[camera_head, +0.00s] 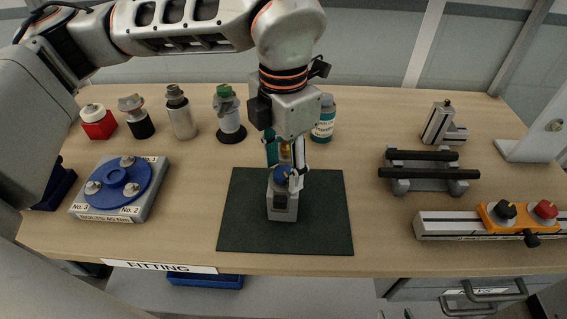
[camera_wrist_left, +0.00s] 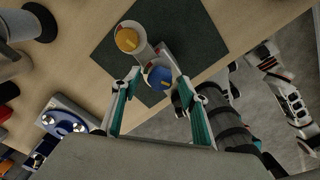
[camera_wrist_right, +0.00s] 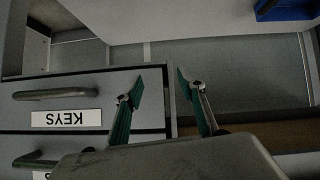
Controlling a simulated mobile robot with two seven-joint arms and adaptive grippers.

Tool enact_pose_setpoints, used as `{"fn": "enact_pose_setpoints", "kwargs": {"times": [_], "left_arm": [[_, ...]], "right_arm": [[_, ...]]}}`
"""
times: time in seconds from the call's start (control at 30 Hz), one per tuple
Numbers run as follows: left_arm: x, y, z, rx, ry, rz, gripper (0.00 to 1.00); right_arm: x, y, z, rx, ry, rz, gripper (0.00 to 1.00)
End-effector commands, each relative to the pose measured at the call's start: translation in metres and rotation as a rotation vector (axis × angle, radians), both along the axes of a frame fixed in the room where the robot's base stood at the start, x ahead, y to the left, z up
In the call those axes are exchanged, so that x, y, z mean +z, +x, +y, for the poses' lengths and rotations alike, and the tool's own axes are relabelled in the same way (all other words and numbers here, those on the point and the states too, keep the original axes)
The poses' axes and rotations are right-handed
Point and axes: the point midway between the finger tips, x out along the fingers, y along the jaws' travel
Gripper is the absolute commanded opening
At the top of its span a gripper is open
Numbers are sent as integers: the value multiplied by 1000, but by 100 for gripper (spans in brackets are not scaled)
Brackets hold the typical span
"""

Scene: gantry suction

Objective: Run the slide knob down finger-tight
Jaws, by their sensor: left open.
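A grey fixture (camera_head: 283,205) stands on the dark green mat (camera_head: 240,215). It carries a blue knob (camera_head: 282,173) with a yellow mark, and an amber-topped cylinder (camera_wrist_left: 128,39) shows beside it in the left wrist view. My left gripper (camera_head: 284,166) points down over the fixture, its fingers apart on either side of the blue knob (camera_wrist_left: 160,77); contact cannot be told. An orange slide (camera_head: 515,215) on a rail at the right carries a black knob (camera_head: 505,210), a red knob (camera_head: 545,209) and a front black knob (camera_head: 532,240). My right gripper (camera_wrist_right: 160,78) is open and empty near drawers.
A blue flanged disc (camera_head: 125,183) on a grey plate stands left. Several bottles and fittings line the back, including a green-capped one (camera_head: 229,115). Black bars on a stand (camera_head: 425,170) lie right. A KEYS drawer (camera_wrist_right: 80,100) fronts my right gripper.

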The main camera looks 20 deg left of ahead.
Motion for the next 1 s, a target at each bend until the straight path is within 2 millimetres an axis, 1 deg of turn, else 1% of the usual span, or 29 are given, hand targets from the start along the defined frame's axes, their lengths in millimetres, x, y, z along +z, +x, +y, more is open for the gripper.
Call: {"fn": "enact_pose_setpoints", "kwargs": {"times": [0.2, 0.27, 0.3, 0.33, 0.37, 0.73, 0.87, 1.0], "left_arm": [[0, 0, 0, 0, 0, 0, 44], [0, 0, 0, 0, 0, 0, 28], [0, 0, 0, 0, 0, 0, 18], [0, 0, 0, 0, 0, 0, 10], [0, 0, 0, 0, 0, 0, 5], [1, 0, 0, -37, -1, -1, 5], [1, 0, 0, -99, 1, -2, 5], [2, 1, 0, -198, 1, -3, 5]], "right_arm": [[0, 0, 0, -1, -1, 0, 40], [0, 0, -1, -1, -1, 0, 40], [0, 0, -1, -1, -1, 0, 40], [0, 0, -1, -1, -1, 0, 40], [0, 0, -1, -1, -1, 0, 40], [0, 0, -1, -2, -1, -1, 40], [1, 1, -1, -2, 0, 0, 40], [1, 1, -1, -2, 0, 0, 40]]}}
